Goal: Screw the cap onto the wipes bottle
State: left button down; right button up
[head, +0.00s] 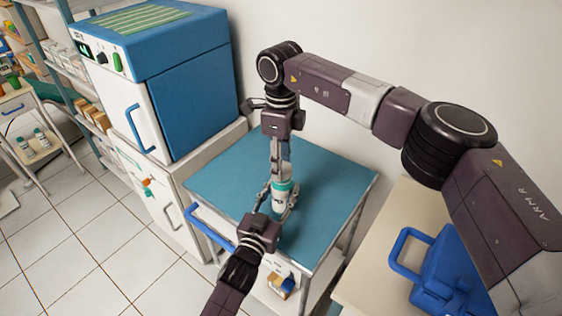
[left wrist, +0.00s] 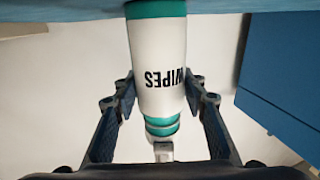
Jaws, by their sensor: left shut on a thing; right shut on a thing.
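The white wipes bottle (head: 281,200) stands upright above the blue tabletop, with teal at both ends; its WIPES label shows upside down in the left wrist view (left wrist: 160,50). My left gripper (head: 281,201) is shut on the bottle's body from the near side, a finger on each side. The teal cap (left wrist: 162,126) is at the bottle's top, in line with it. My right gripper (head: 284,175) points down from above and is shut on the cap. Its fingertips hide part of the cap, and I cannot tell how far the threads are engaged.
The blue-topped cart (head: 225,185) is otherwise largely bare. A blue and white cabinet unit (head: 185,100) stands at its left, and a wall is behind. A blue case (head: 455,270) sits on a cream surface at the right.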

jog(key=shift+f, duration=0.45)
